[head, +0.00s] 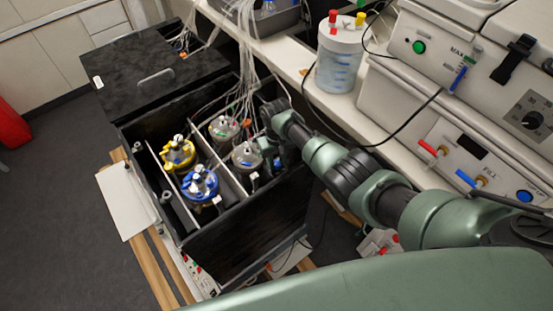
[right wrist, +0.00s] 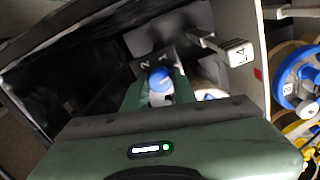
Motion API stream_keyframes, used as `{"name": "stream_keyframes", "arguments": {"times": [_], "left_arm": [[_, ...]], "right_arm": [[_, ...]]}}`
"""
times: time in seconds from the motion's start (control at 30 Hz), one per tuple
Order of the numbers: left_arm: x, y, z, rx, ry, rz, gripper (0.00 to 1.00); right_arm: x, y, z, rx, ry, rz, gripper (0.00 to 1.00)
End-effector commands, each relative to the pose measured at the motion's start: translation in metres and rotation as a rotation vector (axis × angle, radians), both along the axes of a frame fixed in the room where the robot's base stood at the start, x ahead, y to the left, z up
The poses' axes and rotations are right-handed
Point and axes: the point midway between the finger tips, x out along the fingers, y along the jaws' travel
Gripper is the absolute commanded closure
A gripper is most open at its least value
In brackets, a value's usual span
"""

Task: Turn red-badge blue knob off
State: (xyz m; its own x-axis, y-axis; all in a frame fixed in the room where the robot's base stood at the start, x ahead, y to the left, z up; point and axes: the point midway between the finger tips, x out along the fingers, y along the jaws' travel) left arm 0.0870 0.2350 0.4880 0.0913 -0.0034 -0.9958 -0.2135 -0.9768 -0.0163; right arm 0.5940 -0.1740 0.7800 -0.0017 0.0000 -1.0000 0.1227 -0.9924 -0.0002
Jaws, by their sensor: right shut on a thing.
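In the right wrist view a blue knob (right wrist: 159,79) with a pale body sits between the two green fingers of my right gripper (right wrist: 158,88). The fingers are shut on it. A dark plate behind the knob carries the marks 1 and 2. A small red badge (right wrist: 257,74) shows on the pale divider (right wrist: 254,40) to the right. In the head view my right gripper (head: 284,154) reaches down into the right side of the black box (head: 240,228), and its fingertips are mostly hidden there. My left gripper is not in view.
The box holds a yellow-ringed vessel (head: 178,152), a blue-ringed vessel (head: 200,183) and two clear-topped vessels (head: 223,128), with thin dividers and tubes among them. A labelled white handle (right wrist: 239,53) stands near the gripper. A white bench with control units (head: 455,130) lies to the right.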

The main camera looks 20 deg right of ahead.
Motion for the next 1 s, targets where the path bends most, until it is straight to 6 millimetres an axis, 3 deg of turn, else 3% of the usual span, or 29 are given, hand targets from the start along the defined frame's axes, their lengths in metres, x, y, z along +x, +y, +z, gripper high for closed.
{"name": "stream_keyframes", "arguments": {"times": [0.4, 1.0], "left_arm": [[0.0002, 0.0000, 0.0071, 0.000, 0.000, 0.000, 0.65], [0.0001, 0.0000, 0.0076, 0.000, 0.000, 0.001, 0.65]], "right_arm": [[0.0016, 0.0006, 0.0019, 0.001, -0.004, -0.204, 1.00], [0.0024, 0.0003, 0.0019, 0.001, -0.006, -0.239, 1.00]]}}
